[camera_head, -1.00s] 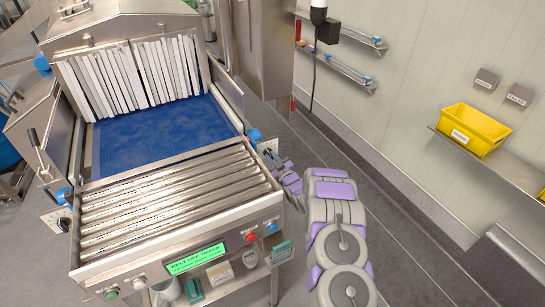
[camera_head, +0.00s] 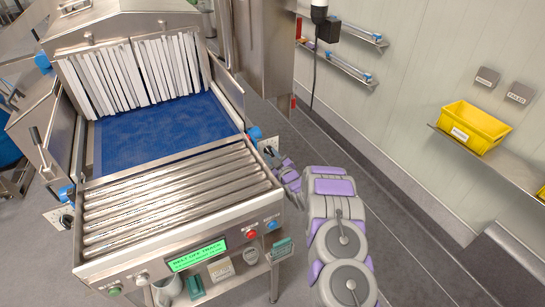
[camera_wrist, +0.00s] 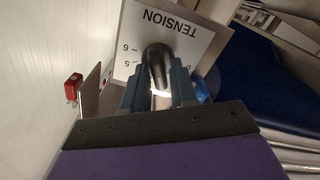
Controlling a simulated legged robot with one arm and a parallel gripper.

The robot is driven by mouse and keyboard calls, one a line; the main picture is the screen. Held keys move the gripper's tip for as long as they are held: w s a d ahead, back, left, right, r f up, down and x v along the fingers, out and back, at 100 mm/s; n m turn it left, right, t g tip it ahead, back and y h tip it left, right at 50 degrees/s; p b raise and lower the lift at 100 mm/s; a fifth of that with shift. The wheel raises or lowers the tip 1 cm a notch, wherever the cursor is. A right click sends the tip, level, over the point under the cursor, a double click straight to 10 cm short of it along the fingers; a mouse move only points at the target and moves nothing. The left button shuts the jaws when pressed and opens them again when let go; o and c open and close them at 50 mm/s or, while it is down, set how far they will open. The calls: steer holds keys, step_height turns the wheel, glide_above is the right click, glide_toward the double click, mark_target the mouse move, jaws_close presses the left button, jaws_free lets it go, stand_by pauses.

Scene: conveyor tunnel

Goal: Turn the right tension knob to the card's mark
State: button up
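The right tension knob (camera_wrist: 158,62) is black and sits on a white plate marked TENSION (camera_wrist: 178,38), which appears upside down in the wrist view. Numbers 6 and 5 show left of the knob; part of the scale is hidden by the fingers. My gripper (camera_wrist: 159,80) has its two blue fingers close against both sides of the knob. In the head view my gripper (camera_head: 277,158) is at the right side of the roller conveyor, by the tension plate (camera_head: 268,148). I cannot pick out a card with a readable mark.
The roller bed (camera_head: 175,205) and blue belt (camera_head: 160,132) lie left of my arm. A green display (camera_head: 197,256) reads BELT OFF TRACK above hanging tags. The left tension knob (camera_head: 66,220) is across the machine. A yellow bin (camera_head: 474,128) sits on the wall shelf. Floor is clear at right.

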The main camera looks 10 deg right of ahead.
steer(key=shift+o, duration=1.2)
steer(key=shift+s, duration=0.1)
steer(key=p+v, duration=0.2)
steer(key=v, duration=1.5)
